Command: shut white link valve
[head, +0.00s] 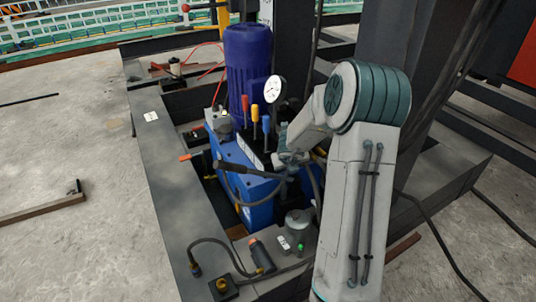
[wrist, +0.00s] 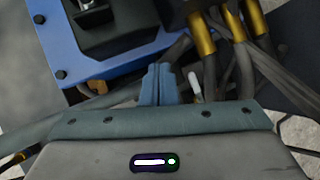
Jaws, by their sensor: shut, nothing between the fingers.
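A small white handle (wrist: 194,88), which looks like the white link valve's, stands just right of my fingers in the wrist view, among dark hoses with brass fittings. My gripper (wrist: 158,84) has its two blue-grey fingers together with nothing between them. A narrow gap shows between the fingers and the white handle; I cannot tell whether they touch at depth. In the head view my gripper (head: 288,160) is beside the blue hydraulic unit (head: 258,213), its fingertips not clear. I cannot make out the white handle there; my arm hides part of that area.
A dark blue motor (head: 248,65), a round gauge (head: 275,89) and upright coloured levers (head: 255,117) stand above the unit. Thick hoses (wrist: 243,68) crowd the right of my fingers in the wrist view. Dark steel beams (head: 165,180) frame the unit. Concrete floor (head: 70,180) is open at left.

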